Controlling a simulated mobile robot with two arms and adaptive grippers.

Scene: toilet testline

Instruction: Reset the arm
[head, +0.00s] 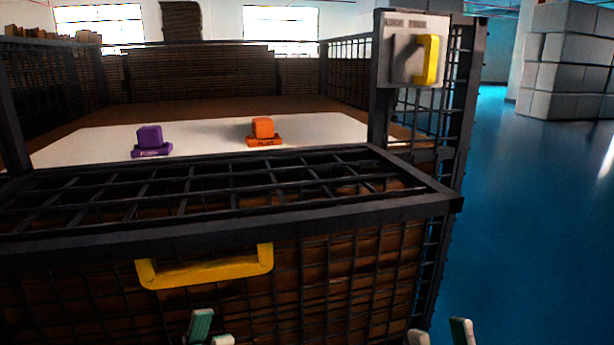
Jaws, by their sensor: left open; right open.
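My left gripper (208,332) shows at the bottom edge, in front of the cage's mesh front and below its yellow handle (205,272). Only its fingertips show; they are apart and hold nothing. My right gripper (440,336) is at the bottom edge, near the cage's lower right corner. Its fingertips are apart and empty. Both arms are hidden below the picture.
A dark mesh cage (330,218) fills the left and middle. Inside, a purple block (150,138) and an orange block (263,132) stand on a white board (330,130). A yellow-handled switch panel (412,52) is on the right post. Blue floor (540,220) at right is clear.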

